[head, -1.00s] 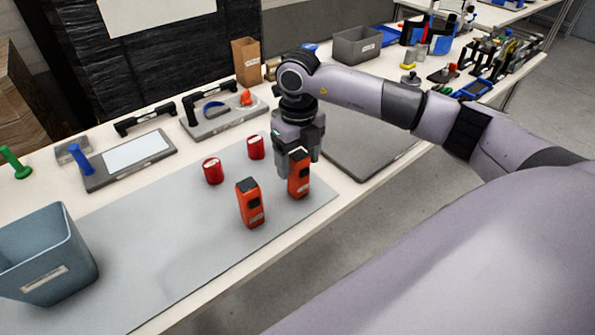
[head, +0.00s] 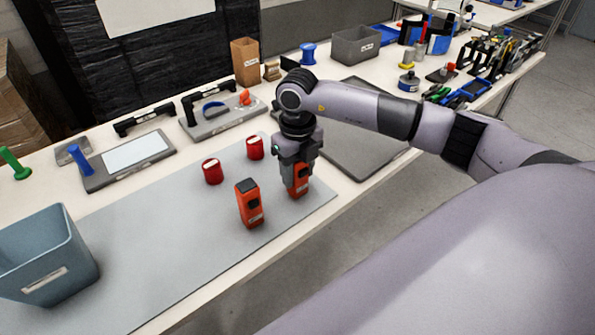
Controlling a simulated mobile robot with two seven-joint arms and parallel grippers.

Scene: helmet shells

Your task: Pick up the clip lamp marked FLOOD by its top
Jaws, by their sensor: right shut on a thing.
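Two orange clip lamps with dark tops stand upright on the grey mat (head: 150,262). My right gripper (head: 298,172) is shut on the top of the right clip lamp (head: 299,188), coming from above. The fingers hide most of its upper part, and its base is at the mat; I cannot tell whether it touches. The left clip lamp (head: 249,206) stands free beside it. The markings on both lamps are too small to read, so I cannot tell which one says FLOOD. My left gripper is not in view.
Two red cylindrical pieces, one on the left (head: 213,171) and one nearer the gripper (head: 255,147), stand behind the lamps. A blue-grey bin (head: 72,262) is at the far left. The mat between bin and lamps is clear.

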